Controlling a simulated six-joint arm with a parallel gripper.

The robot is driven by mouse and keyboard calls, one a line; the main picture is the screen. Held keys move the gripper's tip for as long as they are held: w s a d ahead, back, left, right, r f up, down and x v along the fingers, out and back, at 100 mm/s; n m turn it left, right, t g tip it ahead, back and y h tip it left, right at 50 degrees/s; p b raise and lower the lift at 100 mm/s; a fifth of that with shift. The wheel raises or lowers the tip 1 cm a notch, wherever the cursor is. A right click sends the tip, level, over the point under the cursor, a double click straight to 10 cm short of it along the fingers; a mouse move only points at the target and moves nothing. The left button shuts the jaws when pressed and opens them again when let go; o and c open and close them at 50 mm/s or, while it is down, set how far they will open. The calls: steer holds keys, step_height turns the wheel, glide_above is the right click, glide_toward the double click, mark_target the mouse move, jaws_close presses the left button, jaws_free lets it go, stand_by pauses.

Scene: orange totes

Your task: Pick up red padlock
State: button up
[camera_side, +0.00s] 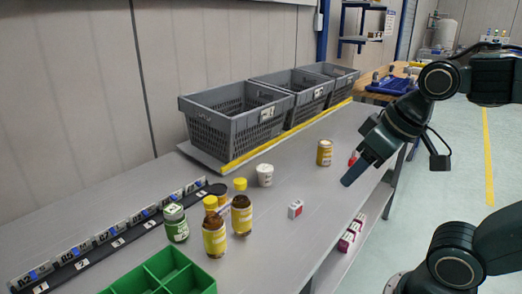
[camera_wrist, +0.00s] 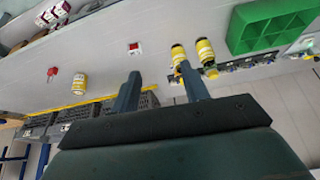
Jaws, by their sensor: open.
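The red padlock (camera_side: 353,158) lies on the grey bench near its right edge in the side view, partly hidden behind my gripper (camera_side: 347,181). It also shows small and red in the wrist view (camera_wrist: 52,78), left of my fingers. My gripper is open and empty in the wrist view (camera_wrist: 159,70), with bare bench between the fingertips. It is above the bench edge and apart from the padlock.
A yellow jar (camera_side: 324,153) stands close to the padlock. A small white-and-red box (camera_side: 295,209), a white tub (camera_side: 265,175) and several bottles (camera_side: 214,236) stand nearer. Grey crates (camera_side: 237,118) line the back; a green divided tray (camera_side: 165,272) is in front.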

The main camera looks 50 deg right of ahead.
steer(key=w+d+r+m+g+h, duration=0.1)
steer(key=w+d+r+m+h, duration=0.15)
steer(key=w+d+m, duration=0.45)
steer(key=m+g+h, duration=0.2)
steer(key=m+g, duration=0.3)
steer(key=m, duration=0.6)
glide_above(353, 154)
steer(key=a, duration=0.4)
step_height(353, 154, down, 16)
steer(key=x, duration=0.7)
steer(key=shift+d+f, duration=0.15)
steer(key=shift+d, duration=0.05)
steer(key=shift+d+f, duration=0.2)
steer(key=shift+f, duration=0.2)
steer(key=shift+f, duration=0.1)
steer(key=shift+w+x, duration=0.15)
steer(key=shift+x, duration=1.1)
steer(key=shift+w+x, duration=0.15)
steer(key=shift+x, duration=1.1)
steer(key=shift+a, duration=0.1)
